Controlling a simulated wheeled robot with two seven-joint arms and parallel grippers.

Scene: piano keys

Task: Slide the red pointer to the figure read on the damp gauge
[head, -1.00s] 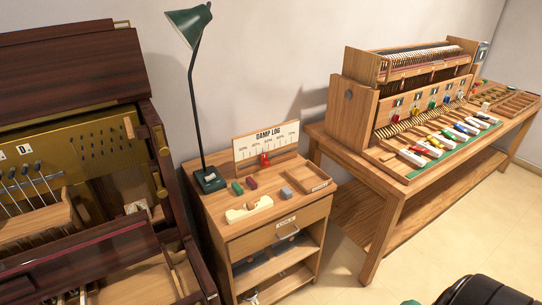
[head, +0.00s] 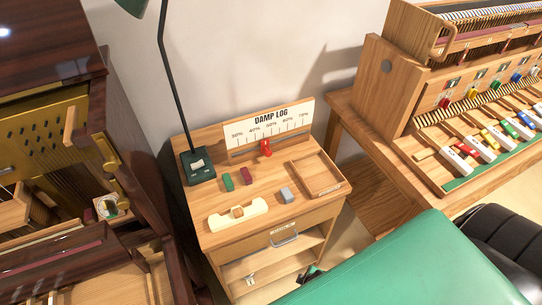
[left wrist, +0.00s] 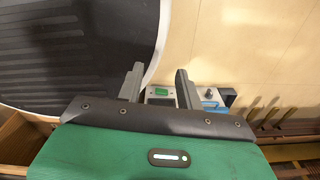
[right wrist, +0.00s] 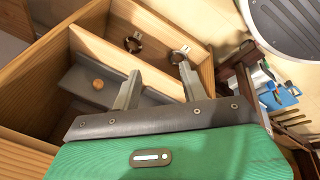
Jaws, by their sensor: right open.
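The red pointer (head: 265,149) stands in the slot below the scale of the DAMP LOG board (head: 270,127), around the 40% to 50% marks. The board is marked from 30% to 70%. A small round dial (head: 108,208), perhaps the damp gauge, sits inside the dark piano at left; its figure is too small to read. My right gripper (right wrist: 160,78) is open and empty in the right wrist view, above wooden compartments. My left gripper (left wrist: 160,80) is open with nothing between its fingers. Neither gripper touches the pointer.
On the cabinet top (head: 200,195) are a lamp base (head: 198,165), a green block (head: 227,182), a dark red block (head: 246,176), a cream piece (head: 238,214), a grey block (head: 287,195) and a shallow tray (head: 321,191). The keyboard bench (head: 400,165) stands right.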

